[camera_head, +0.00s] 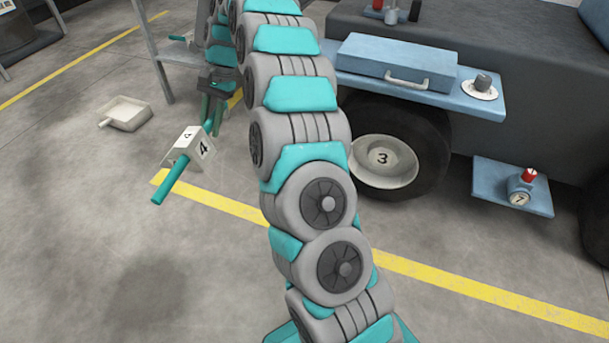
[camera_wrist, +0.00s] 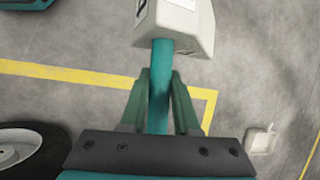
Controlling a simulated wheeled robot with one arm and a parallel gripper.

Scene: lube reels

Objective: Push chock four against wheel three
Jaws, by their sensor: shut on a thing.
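Chock four (camera_head: 203,150) is a pale block marked 4 with a teal handle, left of my arm by the yellow floor line. It also shows at the top of the wrist view (camera_wrist: 182,28), partly cut off. My gripper (camera_wrist: 160,78) is shut on the chock's teal handle (camera_wrist: 160,100); in the head view my gripper (camera_head: 214,98) is at the handle's far end. Wheel three (camera_head: 385,162), a dark tyre with a pale hub marked 3, is right of my arm, apart from the chock. I cannot tell whether the chock touches the floor.
A blue-grey vehicle stands on the right, with a blue toolbox (camera_head: 390,62) on its ledge and a lower step (camera_head: 500,190) right of the wheel. A pale dustpan (camera_head: 126,113) lies on the left floor near a grey rack (camera_head: 152,50). The front left floor is clear.

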